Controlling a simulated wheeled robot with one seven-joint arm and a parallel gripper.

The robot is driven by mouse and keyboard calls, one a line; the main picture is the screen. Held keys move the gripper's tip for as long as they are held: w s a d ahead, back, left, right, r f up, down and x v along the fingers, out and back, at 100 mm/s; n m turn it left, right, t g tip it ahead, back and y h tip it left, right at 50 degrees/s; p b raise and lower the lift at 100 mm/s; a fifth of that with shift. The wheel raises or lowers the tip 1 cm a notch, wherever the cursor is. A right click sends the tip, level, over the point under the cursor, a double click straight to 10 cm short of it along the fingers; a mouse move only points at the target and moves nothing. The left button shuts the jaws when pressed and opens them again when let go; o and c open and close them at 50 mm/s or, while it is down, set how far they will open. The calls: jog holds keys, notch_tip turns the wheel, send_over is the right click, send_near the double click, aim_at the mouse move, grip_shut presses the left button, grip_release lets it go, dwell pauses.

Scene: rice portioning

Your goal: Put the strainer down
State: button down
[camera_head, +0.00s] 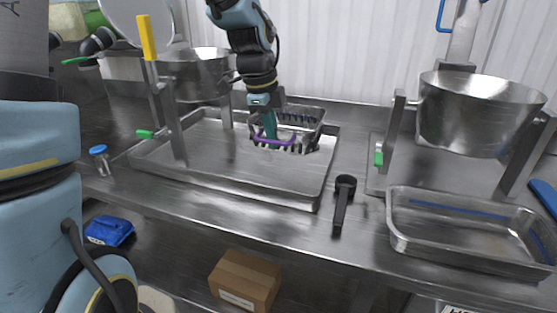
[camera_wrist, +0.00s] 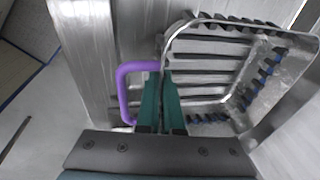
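The strainer (camera_head: 304,117) is a slotted metal basket with a purple handle. In the head view it is at the right rear of a large shallow steel tray (camera_head: 215,170). It seems to be low over the tray or on it; I cannot tell whether it touches. My gripper (camera_head: 270,127) points down at the strainer's near side. In the wrist view, the strainer (camera_wrist: 215,48) fills the upper right. The teal fingers of my gripper (camera_wrist: 162,85) are close together at its rim, beside the purple handle, and look closed on it. The exact contact is partly hidden.
A steel pot (camera_head: 195,75) on a stand is behind the tray's left part. Another pot (camera_head: 475,112) stands at the right, behind an empty steel pan (camera_head: 470,240). A blue-capped jar (camera_head: 102,162) is at the left.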

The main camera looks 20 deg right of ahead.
jog(key=x, duration=0.3)
jog(key=a+p+x, duration=0.1)
jog(key=x, duration=0.2)
jog(key=a+x, duration=0.1)
jog(key=x, duration=0.2)
jog(key=shift+s+d+f+p, duration=0.1)
jog(key=shift+s+f+p, duration=0.1)
jog(key=shift+f+p, duration=0.1)
jog(key=shift+f, duration=0.15)
jog(key=c, duration=1.1)
grip_release()
jog(key=shift+o, duration=0.2)
